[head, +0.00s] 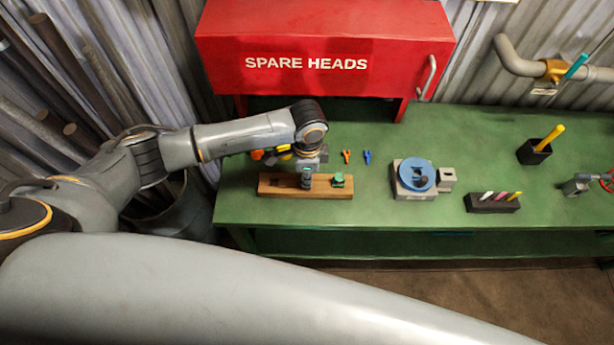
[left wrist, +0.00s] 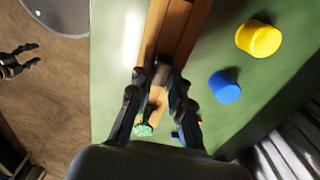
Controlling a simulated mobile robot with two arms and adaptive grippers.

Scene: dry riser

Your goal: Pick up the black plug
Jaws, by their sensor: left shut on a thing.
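My left gripper (head: 307,182) is over the wooden block (head: 275,186) on the green bench. In the left wrist view its fingers (left wrist: 158,82) are shut on a small dark thing (left wrist: 160,74), which looks like the black plug; the fingers hide part of it. I cannot tell whether it is clear of the wooden block. A green plug (head: 338,180) stands at the block's right end and shows in the left wrist view (left wrist: 143,129). My right gripper (left wrist: 22,60) is at the left edge of the left wrist view, over the brown floor, open and empty.
A yellow plug (left wrist: 259,38) and a blue plug (left wrist: 224,86) are beside the block. The red cabinet (head: 325,50) stands behind. To the right are a blue round part (head: 415,174), a dark tray of markers (head: 490,203) and a black holder (head: 533,153).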

